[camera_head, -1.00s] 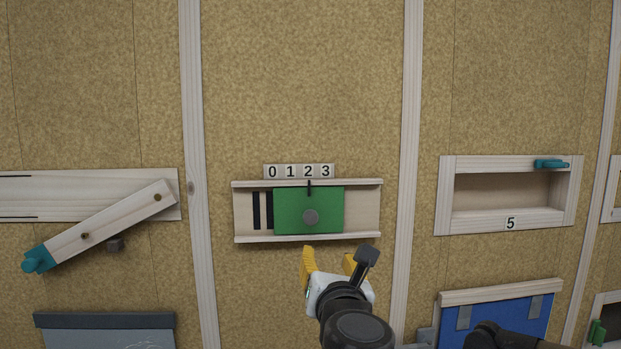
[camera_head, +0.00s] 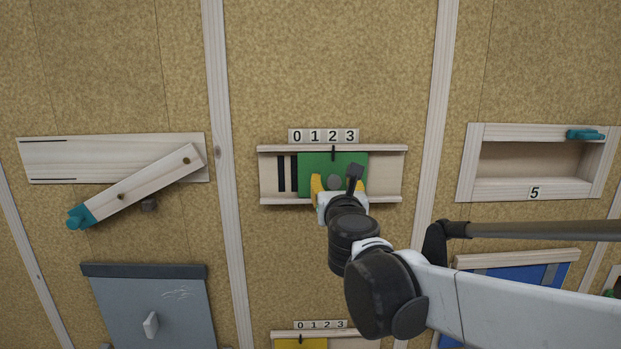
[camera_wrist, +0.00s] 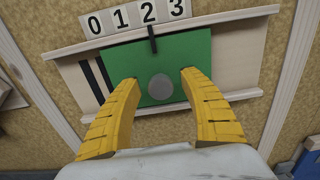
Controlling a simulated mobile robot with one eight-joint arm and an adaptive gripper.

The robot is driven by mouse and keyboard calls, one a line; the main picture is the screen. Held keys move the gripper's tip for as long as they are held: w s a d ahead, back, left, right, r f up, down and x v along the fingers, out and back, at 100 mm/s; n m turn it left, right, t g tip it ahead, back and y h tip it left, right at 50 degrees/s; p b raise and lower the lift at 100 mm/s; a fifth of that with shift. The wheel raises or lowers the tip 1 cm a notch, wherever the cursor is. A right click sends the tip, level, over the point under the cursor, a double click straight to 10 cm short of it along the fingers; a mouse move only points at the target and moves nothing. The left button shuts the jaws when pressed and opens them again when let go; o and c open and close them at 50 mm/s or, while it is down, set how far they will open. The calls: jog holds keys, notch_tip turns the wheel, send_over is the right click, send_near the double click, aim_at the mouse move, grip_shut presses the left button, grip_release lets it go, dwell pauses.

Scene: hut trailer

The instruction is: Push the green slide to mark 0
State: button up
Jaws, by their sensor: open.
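The green slide (camera_head: 348,163) sits in a pale wooden track (camera_head: 388,176) on the wall. Its black pointer is at mark 2 on the number strip (camera_head: 323,136). In the wrist view the green slide (camera_wrist: 190,55) has a round grey knob (camera_wrist: 160,87) at its lower middle. My gripper (camera_head: 336,184) is open, with its yellow fingers on either side of the knob. In the wrist view my gripper (camera_wrist: 158,78) has both fingertips over the green face, apart from the knob. I cannot tell whether the fingertips touch the slide.
Two black bars (camera_head: 288,174) show in the track left of the slide. A tilted wooden lever (camera_head: 140,187) is at the left. A wooden recess (camera_head: 535,160) marked 5 is at the right. A yellow slide (camera_head: 300,344) is below.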

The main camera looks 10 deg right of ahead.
jog(key=shift+w, duration=0.2)
jog(key=shift+c, duration=0.3)
grip_shut()
jog(key=a, duration=0.2)
jog(key=a+b, duration=0.1)
jog(key=a, duration=0.2)
jog(key=w+a, duration=0.1)
jog(key=a, duration=0.2)
jog(key=shift+w+a+b, duration=0.1)
jog(key=shift+a+b, duration=0.05)
jog(key=shift+b, duration=0.25)
jog(key=shift+d, duration=0.2)
jog(key=shift+a+r, duration=0.1)
jog(key=shift+o, duration=0.3)
grip_release()
jog(key=shift+a, duration=0.2)
